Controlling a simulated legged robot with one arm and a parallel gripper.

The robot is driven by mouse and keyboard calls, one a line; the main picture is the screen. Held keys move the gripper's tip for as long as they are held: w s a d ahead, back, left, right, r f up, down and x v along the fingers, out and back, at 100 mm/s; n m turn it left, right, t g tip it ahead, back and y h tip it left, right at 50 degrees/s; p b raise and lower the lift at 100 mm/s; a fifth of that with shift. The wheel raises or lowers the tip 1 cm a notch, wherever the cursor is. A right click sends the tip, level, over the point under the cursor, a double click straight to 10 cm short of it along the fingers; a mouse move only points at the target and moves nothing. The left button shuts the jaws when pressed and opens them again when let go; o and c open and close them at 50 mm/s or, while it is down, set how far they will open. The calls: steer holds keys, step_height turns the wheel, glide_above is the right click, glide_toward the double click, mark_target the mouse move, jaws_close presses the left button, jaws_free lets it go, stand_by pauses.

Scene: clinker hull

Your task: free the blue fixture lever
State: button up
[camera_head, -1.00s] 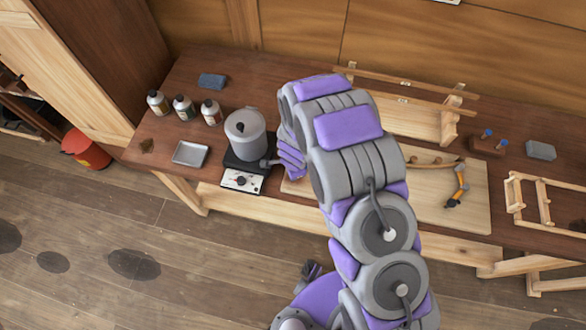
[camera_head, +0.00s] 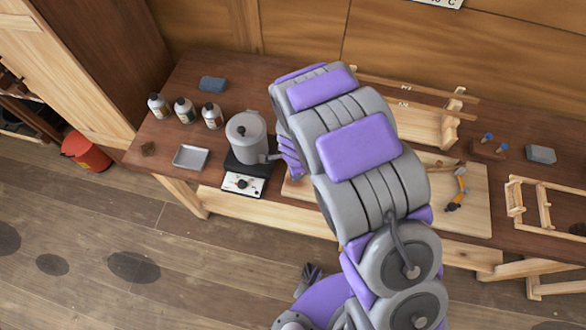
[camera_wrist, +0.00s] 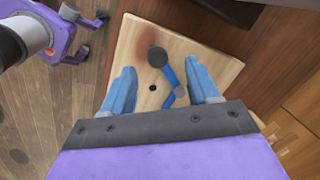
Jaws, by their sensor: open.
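The blue fixture lever (camera_wrist: 171,77) shows in the wrist view as a slim blue bar with a dark round end (camera_wrist: 157,56). It lies over a light wooden board (camera_wrist: 132,48), with a small dark hole beside it. My gripper (camera_wrist: 162,70) is open, its two blue fingers spread on either side of the lever. I see no clear contact; the height between fingers and lever is hard to tell. In the head view my arm hides the lever and the fingers; the wooden board (camera_head: 475,205) shows to the right of the arm.
A grey pot (camera_head: 246,138) on a black-and-white scale or burner (camera_head: 244,184) stands just left of my wrist. A metal tray (camera_head: 190,157) and several bottles are farther left. An orange-and-black tool (camera_head: 457,190) lies on the board's right; wooden frames (camera_head: 540,205) stand beyond.

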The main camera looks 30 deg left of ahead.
step_height(320, 180, up, 9)
steer(key=s+d, duration=0.1)
steer(key=shift+d+r, duration=0.15)
steer(key=shift+r, duration=0.05)
stand_by(0.6)
